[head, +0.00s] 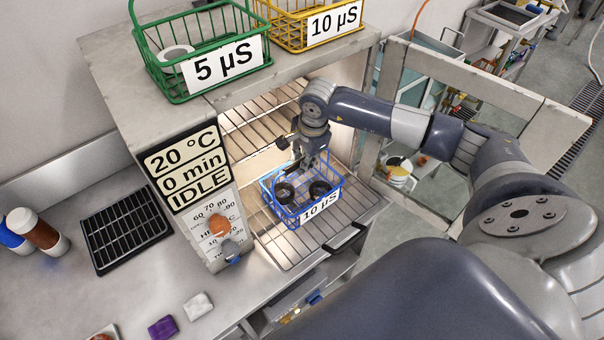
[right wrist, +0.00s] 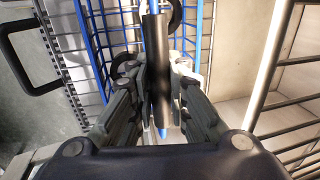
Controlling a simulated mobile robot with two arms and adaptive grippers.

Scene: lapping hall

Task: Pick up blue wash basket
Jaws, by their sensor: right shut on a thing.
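The blue wash basket (head: 268,192) is a wire basket with a white "10 µS" label and dark round parts inside. It is at the pulled-out wire shelf of the open oven; I cannot tell whether it rests on the shelf or hangs just above it. My right gripper (head: 309,166) reaches down over it. In the right wrist view, the fingers (right wrist: 162,95) are shut on the black grip (right wrist: 157,60) of the basket's handle, with blue wire (right wrist: 97,45) behind. The fingers partly hide the basket's inside. My left gripper is not in view.
The oven's control panel (head: 188,168) reads 20 °C, 0 min, IDLE. On its top stand a green basket (head: 150,60) labelled 5 µS and a yellow basket (head: 290,38) labelled 10 µS. A black tray (head: 125,227) lies on the bench.

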